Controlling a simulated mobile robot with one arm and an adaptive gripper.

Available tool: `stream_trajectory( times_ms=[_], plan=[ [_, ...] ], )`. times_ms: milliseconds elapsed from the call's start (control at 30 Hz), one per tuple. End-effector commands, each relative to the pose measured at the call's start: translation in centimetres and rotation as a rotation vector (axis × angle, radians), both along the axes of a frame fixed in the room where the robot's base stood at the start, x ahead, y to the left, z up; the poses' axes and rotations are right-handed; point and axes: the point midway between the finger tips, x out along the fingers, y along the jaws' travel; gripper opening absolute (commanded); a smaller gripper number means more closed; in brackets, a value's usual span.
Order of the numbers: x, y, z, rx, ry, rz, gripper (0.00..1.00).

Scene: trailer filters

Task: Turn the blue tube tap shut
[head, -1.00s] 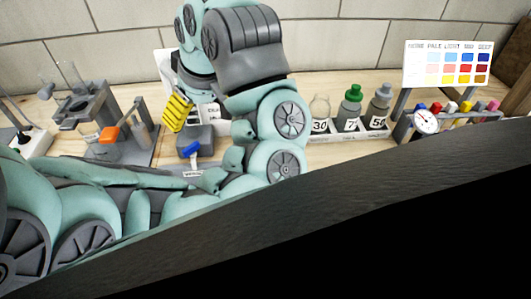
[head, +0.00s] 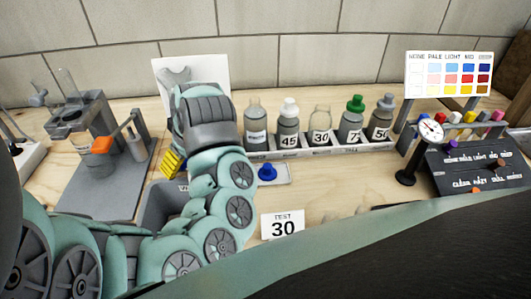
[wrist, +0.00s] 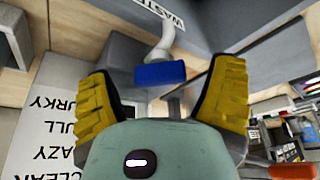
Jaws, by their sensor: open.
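The blue tube tap (wrist: 160,73) shows in the wrist view as a flat blue handle on a pale grey tube. It lies ahead of my gripper (wrist: 165,70), between the lines of its two yellow fingers. The fingers are wide apart, with a visible gap on each side of the handle, and hold nothing. Whether the fingertips reach level with the handle I cannot tell. In the head view the tap is hidden behind my arm, and only a little yellow of my gripper (head: 172,164) shows.
A grey bin (head: 153,203) stands beside my arm, left. A stand with an orange lever (head: 102,145) is further left. A separate blue knob (head: 267,172) sits right of my arm, before a rack of bottles (head: 332,150). A dial gauge (head: 431,130) stands at right.

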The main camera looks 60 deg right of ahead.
Motion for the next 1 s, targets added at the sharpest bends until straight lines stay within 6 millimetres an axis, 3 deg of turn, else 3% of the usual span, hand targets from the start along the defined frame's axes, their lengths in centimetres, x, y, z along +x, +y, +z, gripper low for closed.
stream_trajectory(
  times_ms=[267, 900, 1000],
  plan=[
    [0.12, 0.01, -0.04, -0.002, -0.001, 0.001, 0.85],
    [0.07, -0.02, -0.02, -0.002, -0.002, 0.001, 0.19],
    [0.06, -0.02, -0.02, -0.001, -0.001, 0.001, 0.14]
  ],
)
